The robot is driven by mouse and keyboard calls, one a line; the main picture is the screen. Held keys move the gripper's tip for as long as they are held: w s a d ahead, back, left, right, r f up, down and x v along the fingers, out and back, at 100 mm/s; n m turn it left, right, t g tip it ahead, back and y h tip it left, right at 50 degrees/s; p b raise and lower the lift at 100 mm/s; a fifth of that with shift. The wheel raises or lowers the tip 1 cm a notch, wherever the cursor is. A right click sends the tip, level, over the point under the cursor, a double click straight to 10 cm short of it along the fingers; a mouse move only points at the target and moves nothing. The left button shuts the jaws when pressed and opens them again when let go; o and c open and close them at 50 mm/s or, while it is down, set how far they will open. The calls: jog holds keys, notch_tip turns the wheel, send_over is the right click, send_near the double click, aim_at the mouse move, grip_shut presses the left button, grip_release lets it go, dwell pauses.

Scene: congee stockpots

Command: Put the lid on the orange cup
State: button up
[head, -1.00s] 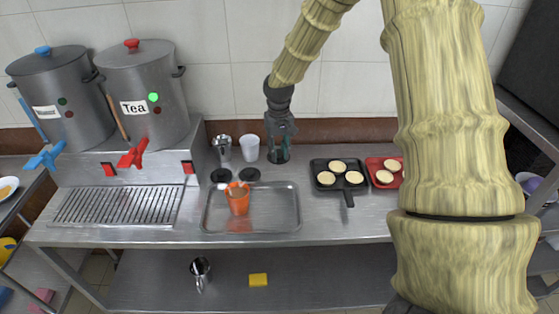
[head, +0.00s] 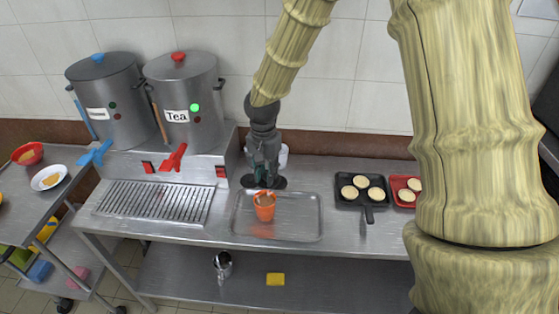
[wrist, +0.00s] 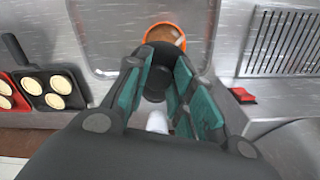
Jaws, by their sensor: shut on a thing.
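The orange cup (head: 264,208) stands upright and uncovered at the back of a metal tray; its open top with brown contents shows in the wrist view (wrist: 166,40). My gripper (head: 265,182) is down at the lids, behind the cup. The arm hides part of the lids in the head view.
A white cup (head: 283,156) stands just behind my gripper. The tray (head: 300,225) is otherwise bare. Right are a black pan (head: 368,205) and a red pan (head: 397,203) with round pieces. Two stockpots (head: 180,95) stand left above a drip grate (head: 150,203).

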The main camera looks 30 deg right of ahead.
aim_at(263, 184)
jog(key=shift+s+a+r+m, duration=0.25)
jog(key=shift+s+a+m, duration=0.2)
jog(key=shift+a, duration=0.3)
jog(key=shift+f+b, duration=1.65)
jog(key=shift+f, duration=0.65)
jog(key=shift+f+b, duration=0.4)
jog(key=shift+f, duration=0.5)
jog(key=shift+p, duration=0.45)
jog(key=shift+f, duration=0.15)
dwell(0.4)
jog(key=o, duration=1.5)
jog(key=shift+c, duration=0.2)
jog(key=shift+p, duration=0.4)
